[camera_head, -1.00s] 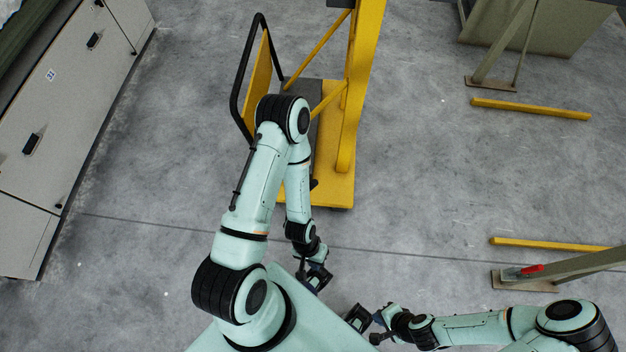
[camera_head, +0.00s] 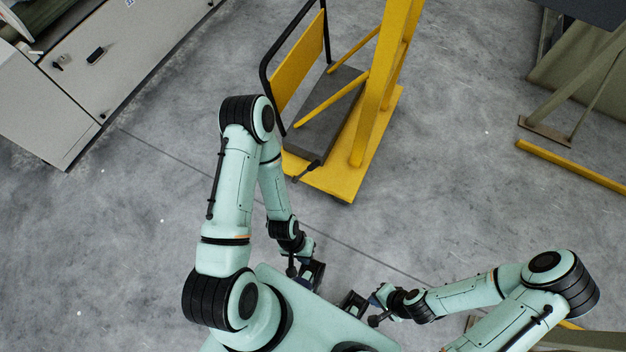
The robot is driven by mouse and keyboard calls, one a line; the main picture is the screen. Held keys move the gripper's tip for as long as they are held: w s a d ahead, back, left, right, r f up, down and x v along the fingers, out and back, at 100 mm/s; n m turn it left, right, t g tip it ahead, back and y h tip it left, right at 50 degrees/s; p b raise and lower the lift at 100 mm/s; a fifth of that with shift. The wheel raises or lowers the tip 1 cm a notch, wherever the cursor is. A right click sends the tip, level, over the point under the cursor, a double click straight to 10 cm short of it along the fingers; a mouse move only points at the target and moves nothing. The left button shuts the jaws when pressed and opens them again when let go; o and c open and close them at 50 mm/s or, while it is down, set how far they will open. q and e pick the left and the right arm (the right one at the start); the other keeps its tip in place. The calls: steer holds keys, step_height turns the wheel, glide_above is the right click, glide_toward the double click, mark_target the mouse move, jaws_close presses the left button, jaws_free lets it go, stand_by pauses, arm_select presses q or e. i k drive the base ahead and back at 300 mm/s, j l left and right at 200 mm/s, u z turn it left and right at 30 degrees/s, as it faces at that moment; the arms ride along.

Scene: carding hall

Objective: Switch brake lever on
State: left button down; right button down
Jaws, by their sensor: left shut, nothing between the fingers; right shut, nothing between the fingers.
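The yellow wheeled lift or trolley (camera_head: 335,182) stands on the floor ahead of me, with a grey platform and a black push handle (camera_head: 265,75). A small dark lever (camera_head: 307,171) sticks out at the near edge of its base; it looks like the brake lever, and its exact position is too small to tell. My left gripper (camera_head: 313,274) is shut and empty, below and apart from the lever in the picture. My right gripper (camera_head: 353,303) is shut and empty close to my body, farther from the trolley. My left arm passes just left of the trolley.
A pale cabinet machine (camera_head: 90,75) stands at the upper left. A green steel frame (camera_head: 570,95) and a yellow floor bar (camera_head: 570,165) are at the right. The floor (camera_head: 440,170) between trolley and frame is clear.

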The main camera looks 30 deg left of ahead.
mark_target(316, 163)
steer(key=l+u, duration=0.4)
steer(key=l, duration=0.3)
steer(key=k+l+u, duration=0.1)
steer(key=l+u, duration=0.35)
steer(key=l, duration=0.2)
